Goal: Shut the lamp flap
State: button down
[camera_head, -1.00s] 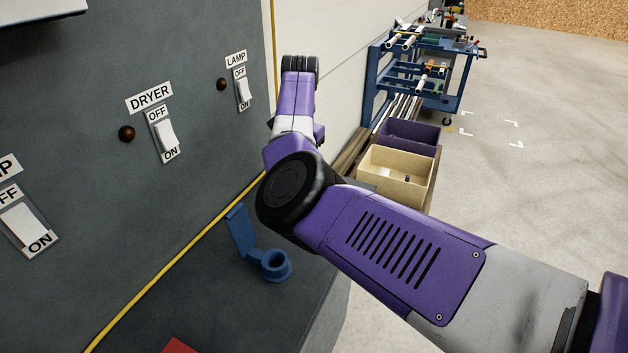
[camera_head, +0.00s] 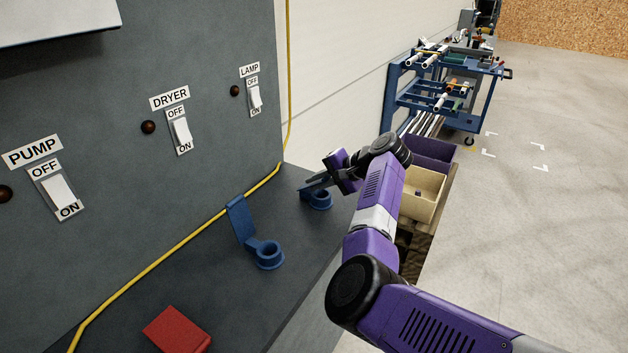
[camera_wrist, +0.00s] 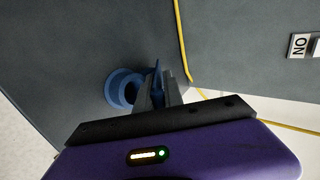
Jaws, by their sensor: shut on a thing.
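The far blue socket (camera_head: 318,201) stands on the dark bench below the LAMP switch. It also shows in the wrist view as a blue ring (camera_wrist: 120,92). My gripper (camera_head: 312,184) is right over it, reaching in from the right. In the wrist view my fingers (camera_wrist: 157,88) are shut on a thin blue flap (camera_wrist: 157,70) that stands up beside the ring, on its wall side. The fingers hide most of the flap. The socket is not covered by it. The LAMP switch (camera_head: 255,97) is on the panel above.
A second blue socket (camera_head: 269,256) with its flap (camera_head: 240,219) raised is nearer on the bench. A red block (camera_head: 178,331) lies at the front. A yellow cable (camera_head: 190,238) runs along the panel's foot. Bins (camera_head: 423,190) and a blue cart (camera_head: 446,95) stand beyond.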

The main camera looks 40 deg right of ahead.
jog(key=shift+s+d+f+t+b, duration=0.15)
jog(key=shift+s+f+t+b, duration=0.15)
jog(key=shift+t, duration=0.3)
jog(key=shift+y, duration=0.3)
jog(key=shift+f, duration=0.1)
jog(key=c, duration=1.6)
grip_release()
jog(key=shift+w, duration=0.1)
jog(key=shift+c, duration=0.2)
